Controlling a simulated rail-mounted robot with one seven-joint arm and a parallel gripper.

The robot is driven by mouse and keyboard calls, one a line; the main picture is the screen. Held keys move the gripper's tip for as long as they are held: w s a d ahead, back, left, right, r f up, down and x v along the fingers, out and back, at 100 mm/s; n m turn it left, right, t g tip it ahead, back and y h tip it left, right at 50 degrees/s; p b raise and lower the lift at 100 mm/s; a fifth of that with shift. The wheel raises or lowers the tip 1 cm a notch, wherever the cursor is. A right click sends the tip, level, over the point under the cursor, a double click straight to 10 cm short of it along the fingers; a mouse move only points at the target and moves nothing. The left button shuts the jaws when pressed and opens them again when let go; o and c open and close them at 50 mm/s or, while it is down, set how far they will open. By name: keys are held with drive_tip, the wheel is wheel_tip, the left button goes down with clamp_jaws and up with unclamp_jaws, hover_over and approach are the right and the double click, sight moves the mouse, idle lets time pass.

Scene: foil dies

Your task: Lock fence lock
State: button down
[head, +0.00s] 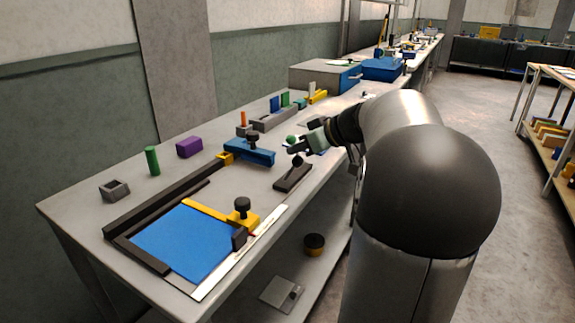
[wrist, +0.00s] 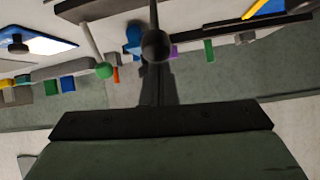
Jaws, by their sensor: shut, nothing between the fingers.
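The blue and yellow fixture (head: 185,240) lies at the near end of the bench, with a yellow fence arm (head: 205,210) across it and a black knob (head: 242,205) on the arm. I cannot tell which part is the fence lock. A dark base (head: 293,178) further along carries a dark ball-ended lever (head: 297,161). A green ball knob (head: 291,139) shows just beyond. My gripper (head: 300,149) is shut and empty, close to both balls; contact cannot be told. In the wrist view the dark ball (wrist: 155,46) and green ball (wrist: 104,71) show near the fingers.
A blue clamp block (head: 250,152) with a black knob stands behind the dark base. A green cylinder (head: 152,161), purple block (head: 189,147) and grey square socket (head: 115,190) stand along the back. Bare bench (head: 225,185) lies between the fixture and the dark base.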

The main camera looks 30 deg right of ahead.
drive_tip(key=shift+s+d+f+b, duration=0.25)
drive_tip(key=shift+s+b, duration=0.15)
drive_tip(key=shift+b, duration=0.3)
drive_tip(key=w+r+p, duration=0.2)
drive_tip(key=w+r, duration=0.1)
drive_tip(key=r, duration=0.1)
drive_tip(key=s+f+v, duration=0.1)
drive_tip(key=v, duration=0.8)
drive_tip(key=shift+a, duration=0.2)
drive_tip(key=shift+s+f, duration=0.1)
drive_tip(key=shift+f, duration=0.05)
